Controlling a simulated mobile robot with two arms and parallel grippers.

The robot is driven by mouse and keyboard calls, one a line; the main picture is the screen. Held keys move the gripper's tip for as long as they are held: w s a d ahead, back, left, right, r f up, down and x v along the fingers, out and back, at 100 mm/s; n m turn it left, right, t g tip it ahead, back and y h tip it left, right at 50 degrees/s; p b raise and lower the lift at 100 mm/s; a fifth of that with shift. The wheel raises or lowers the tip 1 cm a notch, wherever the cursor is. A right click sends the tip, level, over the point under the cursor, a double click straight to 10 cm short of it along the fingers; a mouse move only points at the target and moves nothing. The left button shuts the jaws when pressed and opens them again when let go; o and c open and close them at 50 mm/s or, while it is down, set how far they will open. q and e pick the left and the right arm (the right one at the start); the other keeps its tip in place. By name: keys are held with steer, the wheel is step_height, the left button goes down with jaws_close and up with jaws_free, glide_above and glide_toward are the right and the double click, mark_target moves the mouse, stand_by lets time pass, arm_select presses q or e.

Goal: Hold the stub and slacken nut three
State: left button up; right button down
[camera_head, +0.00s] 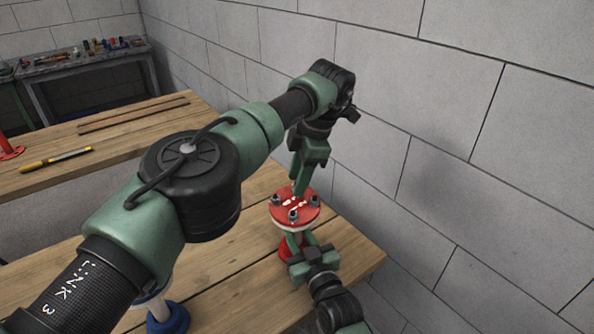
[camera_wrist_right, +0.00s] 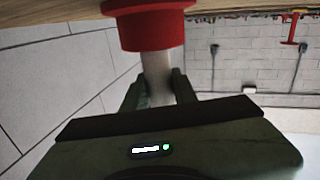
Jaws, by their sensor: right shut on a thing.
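The stub stands on the wooden table, with a round red flange (camera_head: 287,213) on top that carries several dark nuts (camera_head: 293,215) and white markings. My left gripper (camera_head: 299,188) points down at the far part of the flange, its tips close to the top face. Whether it touches a nut, and whether its jaws are open, is unclear. My right gripper (camera_head: 294,242) is below the flange on the near side. In the right wrist view its fingers (camera_wrist_right: 158,92) are shut on the pale pipe of the stub (camera_wrist_right: 157,72), beside a red round part (camera_wrist_right: 150,28).
A grey block wall (camera_head: 450,150) runs close along the right. A blue-footed white stand (camera_head: 172,318) is partly hidden behind my left arm. Another wooden table holds a yellow-handled tool (camera_head: 55,159) and a red stand (camera_head: 8,150). A cluttered bench (camera_head: 85,58) is at the back.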

arm_select(q)
steer(key=m, duration=0.3)
steer(key=m+t, duration=0.1)
steer(key=m, duration=0.2)
steer(key=shift+s+t, duration=0.15)
steer(key=shift+t, duration=0.15)
steer(key=m+t, duration=0.1)
steer(key=m, duration=0.4)
steer(key=shift+a+h, duration=0.15)
steer(key=shift+h, duration=0.25)
steer(key=m+t+h, duration=0.1)
steer(key=m, duration=0.4)
steer(key=shift+s+a, duration=0.1)
steer(key=m+h, duration=0.1)
steer(key=m, duration=0.4)
steer(key=shift+f, duration=0.1)
steer(key=v, duration=1.2)
steer(key=shift+a, duration=0.25)
steer(key=shift+h, duration=0.3)
